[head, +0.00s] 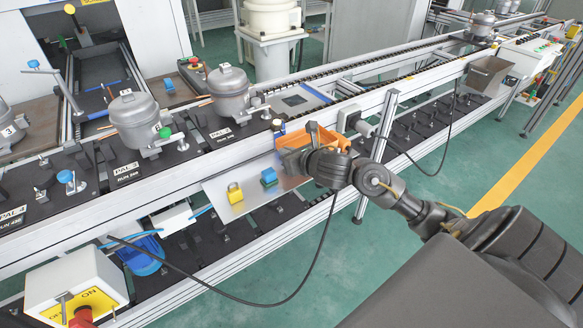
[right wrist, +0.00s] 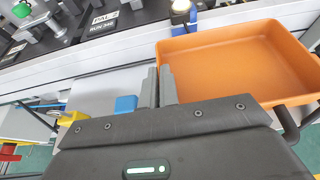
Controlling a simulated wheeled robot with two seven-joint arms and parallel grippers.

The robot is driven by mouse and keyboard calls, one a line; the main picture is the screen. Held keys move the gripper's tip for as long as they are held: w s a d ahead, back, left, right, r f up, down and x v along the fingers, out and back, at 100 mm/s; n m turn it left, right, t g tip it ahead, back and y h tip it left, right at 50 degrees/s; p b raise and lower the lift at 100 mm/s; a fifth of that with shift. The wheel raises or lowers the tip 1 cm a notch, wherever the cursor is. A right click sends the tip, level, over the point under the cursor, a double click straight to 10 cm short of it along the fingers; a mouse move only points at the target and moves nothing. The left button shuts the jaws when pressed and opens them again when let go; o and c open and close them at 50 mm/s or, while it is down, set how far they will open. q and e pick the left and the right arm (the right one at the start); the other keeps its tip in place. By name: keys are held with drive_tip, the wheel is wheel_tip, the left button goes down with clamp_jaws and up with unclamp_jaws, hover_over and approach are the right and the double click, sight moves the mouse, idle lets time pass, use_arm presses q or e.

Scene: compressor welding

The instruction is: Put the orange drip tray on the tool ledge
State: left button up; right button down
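The orange drip tray (head: 322,137) is empty and shows at the front rail, at the right end of the tool ledge. In the right wrist view the tray (right wrist: 240,62) fills the upper right. My right gripper (head: 284,156) is at the tray's left wall; in the wrist view its two fingers (right wrist: 160,72) are close together with the tray's rim between them. Whether the tray touches the ledge cannot be told. My left gripper is out of view.
A yellow padlock-like block (head: 235,193) and a blue block (head: 269,177) stand on the ledge. A white socket box (head: 350,116) with a black cable is right of the tray. Grey compressors (head: 230,92) stand on the line behind.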

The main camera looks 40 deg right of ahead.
drive_tip(key=shift+w+d+f, duration=0.1)
drive_tip(key=shift+d+f, duration=0.3)
drive_tip(key=shift+f, duration=0.1)
drive_tip(key=shift+d+f, duration=0.1)
drive_tip(key=shift+d, duration=0.05)
drive_tip(key=shift+d+f, duration=0.1)
drive_tip(key=f, duration=0.4)
drive_tip(key=shift+w+d, duration=0.1)
drive_tip(key=shift+d, duration=0.25)
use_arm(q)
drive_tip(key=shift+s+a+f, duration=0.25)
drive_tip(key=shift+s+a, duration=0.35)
use_arm(e)
drive_tip(key=shift+r, duration=0.1)
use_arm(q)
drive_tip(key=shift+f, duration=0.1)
use_arm(e)
drive_tip(key=shift+f+b, duration=0.2)
drive_tip(key=shift+b, duration=0.2)
drive_tip(key=c, duration=1.7)
unclamp_jaws()
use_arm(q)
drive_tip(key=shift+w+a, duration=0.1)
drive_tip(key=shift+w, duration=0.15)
